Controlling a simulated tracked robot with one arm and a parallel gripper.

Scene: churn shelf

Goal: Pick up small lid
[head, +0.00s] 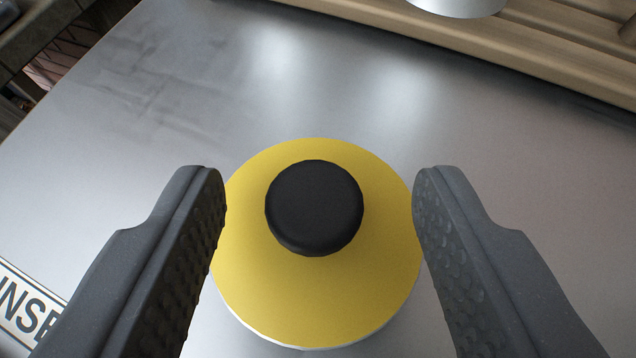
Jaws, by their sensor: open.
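The small lid (318,290) is a round yellow disc with a round black knob (314,207) on top. It lies in the lower middle of the head view, with a pale rim showing along its lower edge. My gripper (319,190) is open and empty, with one dark grey textured finger on each side of the lid. The fingertips appear close to the lid's left and right edges. I cannot tell whether they touch it or how high above the surface they are.
The lid is on or above a smooth grey metal surface (170,120), mostly clear around it. A label with black letters (25,312) lies at the lower left. A light wooden ledge (540,60) runs along the upper right, with a pale round object (457,6) partly cut off there.

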